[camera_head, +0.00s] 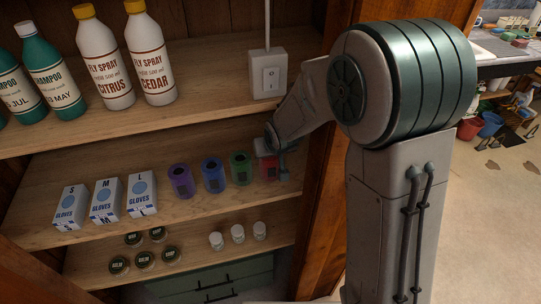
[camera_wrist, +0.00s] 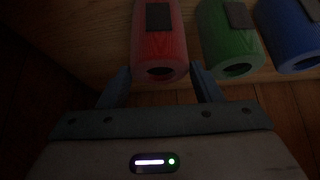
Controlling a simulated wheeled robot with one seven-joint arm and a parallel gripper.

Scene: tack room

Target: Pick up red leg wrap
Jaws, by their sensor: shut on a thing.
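The red leg wrap (camera_head: 268,170) is at the right end of a row of wraps on the middle shelf (camera_head: 120,165), partly hidden by my gripper (camera_head: 276,152) in the head view. In the wrist view, the red leg wrap (camera_wrist: 159,42) is a hollow roll with a dark patch. Its near end sits between the two fingers of my gripper (camera_wrist: 160,85), which are shut on it. Whether the wrap still touches the shelf cannot be told.
A green wrap (camera_head: 240,168) stands close beside the red one, then blue (camera_head: 213,174) and purple (camera_head: 181,181) wraps. Glove boxes (camera_head: 105,201) stand further left. A wooden post (camera_head: 325,150) is close on the right. Spray bottles (camera_head: 150,55) stand on the shelf above.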

